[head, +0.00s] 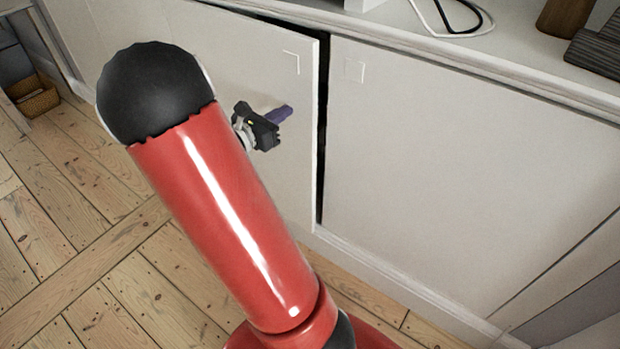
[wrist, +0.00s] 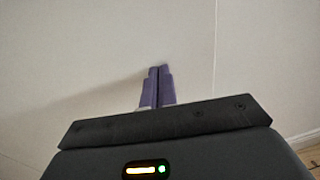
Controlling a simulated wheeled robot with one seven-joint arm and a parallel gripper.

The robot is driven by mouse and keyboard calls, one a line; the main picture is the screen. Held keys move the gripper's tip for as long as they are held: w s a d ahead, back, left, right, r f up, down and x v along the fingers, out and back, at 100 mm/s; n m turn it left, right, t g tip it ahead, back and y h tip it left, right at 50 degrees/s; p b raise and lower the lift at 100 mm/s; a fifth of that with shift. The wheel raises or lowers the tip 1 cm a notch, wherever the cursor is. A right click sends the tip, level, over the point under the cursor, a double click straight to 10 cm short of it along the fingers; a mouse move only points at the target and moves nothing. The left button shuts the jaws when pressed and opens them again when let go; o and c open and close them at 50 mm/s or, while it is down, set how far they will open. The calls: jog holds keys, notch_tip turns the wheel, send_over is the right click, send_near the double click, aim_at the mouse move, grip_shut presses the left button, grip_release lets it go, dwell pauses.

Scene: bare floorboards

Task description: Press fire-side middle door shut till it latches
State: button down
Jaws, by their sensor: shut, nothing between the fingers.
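A white cabinet door (head: 285,175) stands slightly ajar in the middle of the head view, with a dark gap along its right edge. I take it for the fire-side middle door. It has a small square recess near its top right corner. My gripper (head: 288,110) is in front of this door, right of its visible middle, with its purple fingers pointing at it. In the wrist view my gripper (wrist: 158,70) is shut and empty, facing a pale flat panel (wrist: 90,50). I cannot tell whether the fingertips touch the panel. My arm hides part of the door's left side.
A closed white door (head: 450,150) lies right of the gap. The countertop (head: 420,50) above holds a white cable (head: 445,25), a brown object (head: 563,16) and a dark ribbed object (head: 597,48). A wicker basket (head: 35,97) sits far left. Floorboards (head: 80,240) at left are clear.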

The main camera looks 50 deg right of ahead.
jog(key=shift+s+d, duration=0.2)
jog(key=shift+d, duration=2.25)
jog(key=p, duration=0.3)
send_near(296, 105)
jog(key=shift+w+a+f, duration=0.3)
jog(key=shift+w+f, duration=0.1)
jog(key=shift+w, duration=0.1)
jog(key=shift+w+a+f, duration=0.3)
jog(key=shift+w+f, duration=0.15)
jog(key=shift+w, duration=0.1)
